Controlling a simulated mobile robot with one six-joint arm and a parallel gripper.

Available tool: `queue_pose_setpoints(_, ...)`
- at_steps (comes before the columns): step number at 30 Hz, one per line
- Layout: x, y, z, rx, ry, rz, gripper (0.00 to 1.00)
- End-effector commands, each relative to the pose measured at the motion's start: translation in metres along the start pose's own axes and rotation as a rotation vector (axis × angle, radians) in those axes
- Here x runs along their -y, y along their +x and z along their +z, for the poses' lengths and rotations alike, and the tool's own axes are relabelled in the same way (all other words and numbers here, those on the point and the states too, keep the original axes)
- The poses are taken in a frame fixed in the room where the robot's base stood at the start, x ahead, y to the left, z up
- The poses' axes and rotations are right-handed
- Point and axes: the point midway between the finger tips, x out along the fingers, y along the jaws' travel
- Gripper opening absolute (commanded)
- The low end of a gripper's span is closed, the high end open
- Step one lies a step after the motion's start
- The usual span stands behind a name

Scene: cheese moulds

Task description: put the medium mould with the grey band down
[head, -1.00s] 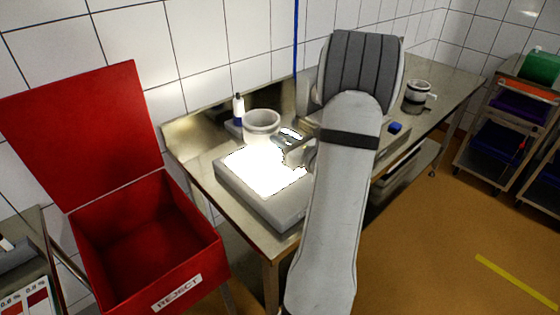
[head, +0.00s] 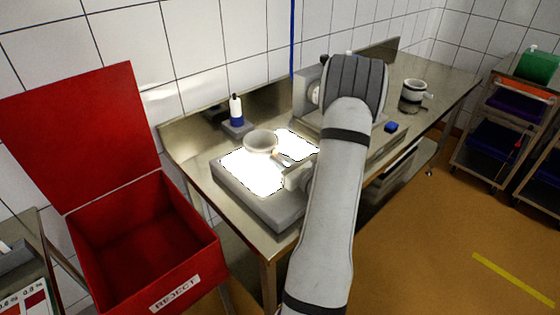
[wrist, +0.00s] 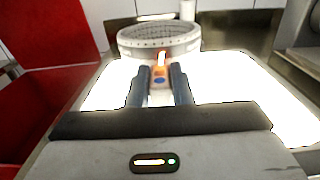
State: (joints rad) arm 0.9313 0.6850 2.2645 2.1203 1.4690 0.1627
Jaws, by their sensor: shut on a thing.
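The mould (head: 261,143) is a pale, round, open-topped cup with a tab. In the wrist view the mould (wrist: 158,42) stands upright just beyond my fingertips, its perforated inner wall showing. My gripper (wrist: 160,78) is shut on its tab, which shows an orange glow and a blue spot between the fingers. In the head view my gripper (head: 282,160) reaches in from the right, partly hidden by my arm. The mould is over the far part of the bright light panel (head: 248,178); I cannot tell whether its base touches. Its band colour is not clear.
A red reject bin (head: 140,235) with its lid up stands at the left. A bottle (head: 236,110) stands behind the panel. Trolleys stand at far right.

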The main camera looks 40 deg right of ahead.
Motion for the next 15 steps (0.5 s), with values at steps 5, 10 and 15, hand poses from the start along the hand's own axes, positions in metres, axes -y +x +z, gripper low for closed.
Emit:
queue_pose_setpoints(5, 0.0001, -0.0002, -0.0016, 0.0, 0.0, 0.0, 0.29)
queue_pose_setpoints(10, 0.0003, -0.0003, -0.0015, 0.0, 0.0, -0.001, 0.41)
queue_pose_setpoints(15, 0.0004, -0.0004, -0.0015, 0.0, 0.0, -0.001, 0.41)
